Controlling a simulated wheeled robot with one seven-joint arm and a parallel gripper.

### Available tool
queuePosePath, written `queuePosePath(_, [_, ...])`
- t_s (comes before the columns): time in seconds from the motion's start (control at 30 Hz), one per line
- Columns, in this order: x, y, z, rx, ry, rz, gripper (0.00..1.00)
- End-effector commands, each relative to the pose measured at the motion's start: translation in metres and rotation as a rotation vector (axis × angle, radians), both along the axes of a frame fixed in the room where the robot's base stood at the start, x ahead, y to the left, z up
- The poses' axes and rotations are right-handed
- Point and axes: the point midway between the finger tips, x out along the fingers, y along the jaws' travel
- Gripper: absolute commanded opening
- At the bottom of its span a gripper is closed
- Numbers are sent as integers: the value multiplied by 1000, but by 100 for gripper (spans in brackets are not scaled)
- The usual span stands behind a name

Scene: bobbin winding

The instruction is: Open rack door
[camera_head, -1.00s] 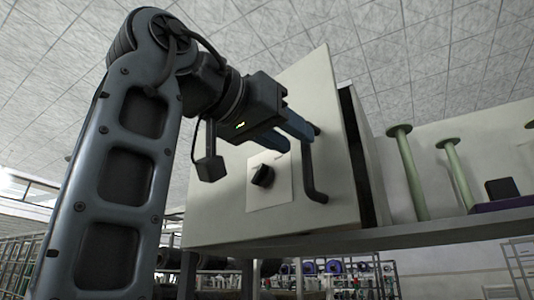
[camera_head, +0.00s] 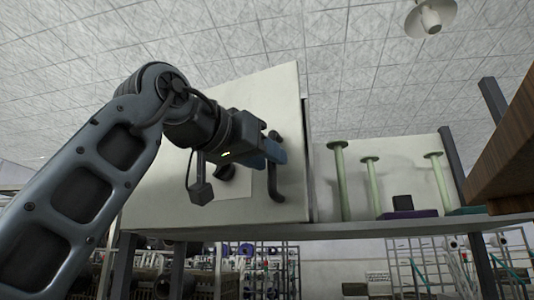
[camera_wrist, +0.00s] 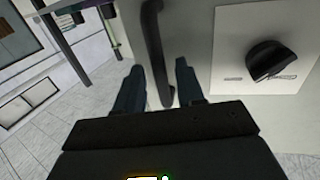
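The rack door (camera_head: 262,95) is a pale flat panel on the left part of the shelf, with a thin dark strip along its right edge. I cannot tell whether it is ajar. A dark bar handle (camera_head: 274,188) is on its right side; it also shows in the wrist view (camera_wrist: 152,35). My gripper (camera_head: 277,153) is at the handle's upper part. In the wrist view my gripper (camera_wrist: 157,82) has its two fingers apart, one on each side of the handle, with gaps visible. A black knob (camera_wrist: 268,60) on a white plate is right of the handle.
Several green spool stands (camera_head: 374,185) and a dark block on a purple base (camera_head: 404,208) stand on the shelf right of the door. A brown wooden edge (camera_head: 510,160) juts in at the far right. Racks with bobbins (camera_head: 240,262) are below and behind.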

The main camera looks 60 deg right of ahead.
Motion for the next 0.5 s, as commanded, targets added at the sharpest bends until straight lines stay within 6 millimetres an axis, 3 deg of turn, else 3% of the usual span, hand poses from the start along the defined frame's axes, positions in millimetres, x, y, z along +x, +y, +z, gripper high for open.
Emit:
queuePosePath(0.2, [-2,-15,0,0,-1,0,38])
queuePosePath(0.47, [-2,-16,0,-1,-1,1,38])
queuePosePath(0.5, [-2,-16,0,-1,-1,1,34])
